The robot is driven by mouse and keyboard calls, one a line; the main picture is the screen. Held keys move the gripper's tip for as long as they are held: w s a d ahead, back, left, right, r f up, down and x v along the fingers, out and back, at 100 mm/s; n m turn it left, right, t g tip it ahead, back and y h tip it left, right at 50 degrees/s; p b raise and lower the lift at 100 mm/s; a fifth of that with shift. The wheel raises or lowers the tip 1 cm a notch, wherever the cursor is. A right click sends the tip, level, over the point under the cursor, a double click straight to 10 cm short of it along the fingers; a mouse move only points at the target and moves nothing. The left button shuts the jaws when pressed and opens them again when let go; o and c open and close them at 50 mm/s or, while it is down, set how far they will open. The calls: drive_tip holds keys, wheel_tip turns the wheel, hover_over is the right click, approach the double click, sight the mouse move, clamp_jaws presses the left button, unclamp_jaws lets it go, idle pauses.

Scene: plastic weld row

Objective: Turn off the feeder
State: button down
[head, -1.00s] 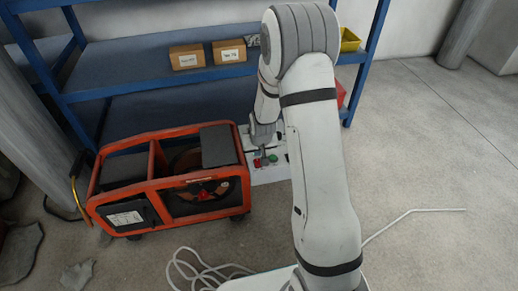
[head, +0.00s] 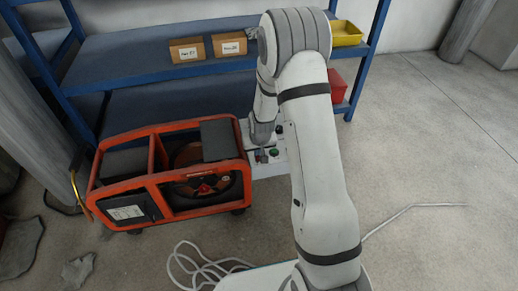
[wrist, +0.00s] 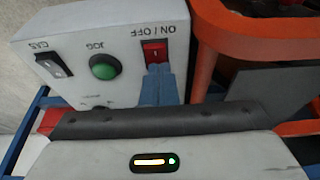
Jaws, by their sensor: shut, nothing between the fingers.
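The feeder (head: 128,184), an orange-framed unit with a wire spool, stands on the floor left of my arm in the head view. A light grey control box (head: 268,171) stands at its right side. In the wrist view the box (wrist: 125,35) appears upside down, with a red ON/OFF rocker switch (wrist: 153,49), a green JOG button (wrist: 104,67) and a black GAS switch (wrist: 53,64). My gripper (wrist: 158,70) is shut and empty, its blue-grey fingertips at the lower edge of the red switch in the picture. I cannot tell whether they touch it, or the switch's position.
A blue shelf rack (head: 160,70) with cardboard boxes (head: 187,50), a yellow bin (head: 345,34) and a red bin (head: 337,86) stands behind. A white cable (head: 205,265) lies coiled on the floor in front. The floor at right is mostly clear.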

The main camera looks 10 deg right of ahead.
drive_tip(key=shift+s+d+f, duration=0.1)
drive_tip(key=shift+d, duration=0.15)
drive_tip(key=shift+s, duration=0.1)
drive_tip(key=shift+s+a+f, duration=0.1)
drive_tip(key=shift+s, duration=0.65)
drive_tip(key=shift+r, duration=0.5)
drive_tip(key=p+v, duration=0.6)
drive_tip(key=v, duration=0.7)
drive_tip(key=shift+w+b, duration=0.1)
drive_tip(key=shift+b, duration=0.2)
drive_tip(key=b, duration=0.2)
drive_tip(key=w+b, duration=0.1)
drive_tip(key=b, duration=0.1)
drive_tip(key=shift+w+r, duration=0.2)
drive_tip(key=shift+r, duration=0.1)
